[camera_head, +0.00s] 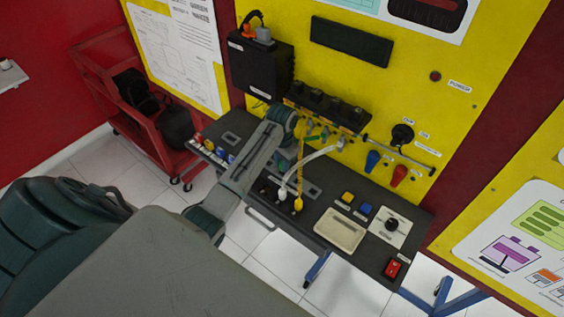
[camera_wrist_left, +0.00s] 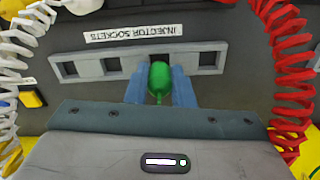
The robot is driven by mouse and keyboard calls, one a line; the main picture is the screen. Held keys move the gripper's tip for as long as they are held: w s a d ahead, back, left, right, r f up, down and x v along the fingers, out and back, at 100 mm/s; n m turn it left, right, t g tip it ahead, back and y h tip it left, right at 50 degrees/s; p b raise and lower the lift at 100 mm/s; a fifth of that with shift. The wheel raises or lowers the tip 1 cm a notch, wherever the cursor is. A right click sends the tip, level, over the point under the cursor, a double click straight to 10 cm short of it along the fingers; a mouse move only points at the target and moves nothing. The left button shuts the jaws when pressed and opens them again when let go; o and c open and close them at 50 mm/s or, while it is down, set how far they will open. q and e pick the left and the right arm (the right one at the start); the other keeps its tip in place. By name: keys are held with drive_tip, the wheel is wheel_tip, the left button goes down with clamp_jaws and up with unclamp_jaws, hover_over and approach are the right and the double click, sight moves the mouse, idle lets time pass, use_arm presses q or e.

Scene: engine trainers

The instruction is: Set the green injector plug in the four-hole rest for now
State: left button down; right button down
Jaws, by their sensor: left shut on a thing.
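My left gripper (camera_wrist_left: 159,90) is shut on the green injector plug (camera_wrist_left: 159,78) in the left wrist view. The plug is between the blue fingers, in front of a grey socket strip (camera_wrist_left: 91,68) labelled "INJECTOR SOCKETS". Open square holes show on both sides of the plug; the part behind it is hidden. I cannot tell whether its tip is in a hole. My right gripper is not in view.
In the wrist view a white coiled cord (camera_wrist_left: 28,28) hangs left and a red one (camera_wrist_left: 292,85) right. In the head view, yellow (camera_head: 299,165) and white (camera_head: 305,161) cords hang beside the gripper. The dark bench (camera_head: 275,218) carries coloured plugs, buttons and a beige box (camera_head: 340,229).

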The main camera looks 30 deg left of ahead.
use_arm(q)
drive_tip(key=shift+f, duration=0.45)
drive_tip(key=shift+f, duration=0.35)
drive_tip(key=c, duration=1.5)
unclamp_jaws()
drive_tip(key=shift+r, duration=0.1)
drive_tip(key=shift+r, duration=2.65)
